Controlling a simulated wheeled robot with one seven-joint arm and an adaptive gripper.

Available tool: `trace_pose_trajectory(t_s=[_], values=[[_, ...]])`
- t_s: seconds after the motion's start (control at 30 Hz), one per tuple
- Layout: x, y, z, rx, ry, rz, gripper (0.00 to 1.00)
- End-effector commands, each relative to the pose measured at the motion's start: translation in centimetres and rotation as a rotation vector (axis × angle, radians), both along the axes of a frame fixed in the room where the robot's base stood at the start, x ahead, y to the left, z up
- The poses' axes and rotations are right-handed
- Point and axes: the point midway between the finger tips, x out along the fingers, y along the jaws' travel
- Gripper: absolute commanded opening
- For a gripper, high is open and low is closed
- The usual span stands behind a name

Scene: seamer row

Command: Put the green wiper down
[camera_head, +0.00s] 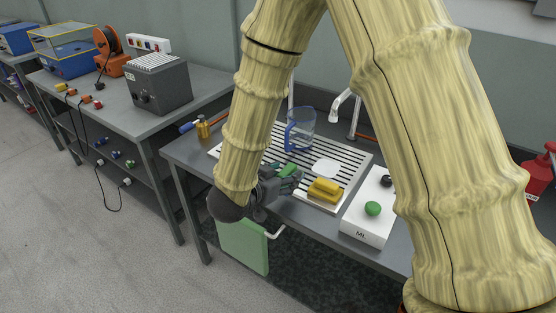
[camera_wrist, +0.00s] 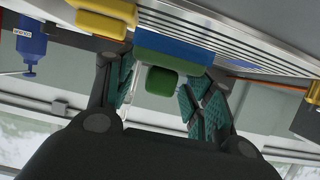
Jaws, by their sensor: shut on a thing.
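In the wrist view, which looks upside down, the wiper's green grip (camera_wrist: 160,82) is between the two fingers of my gripper (camera_wrist: 158,88). A wider green and blue block (camera_wrist: 175,46) shows beyond the grip, near the drainer slats. I cannot tell whether it touches them. A yellow wiper (camera_head: 325,190) lies on the drainer to the right of my gripper; it also shows in the wrist view (camera_wrist: 103,17).
A white box with a green button (camera_head: 366,222) stands to the right. Bare slats show around the jug.

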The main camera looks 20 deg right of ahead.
Motion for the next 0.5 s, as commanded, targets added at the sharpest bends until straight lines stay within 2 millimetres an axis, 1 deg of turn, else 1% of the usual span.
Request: trace_pose_trajectory(t_s=[0.03, 0.1, 0.4, 0.5], values=[[1.1, -0.1, 0.0, 0.001, -0.002, -0.002, 0.16], [2.5, -0.2, -0.1, 0.000, -0.002, -0.002, 0.16], [8.5, -0.6, -0.7, 0.000, -0.002, -0.002, 0.16], [10.1, -0.7, -0.9, 0.000, -0.002, -0.002, 0.16]])
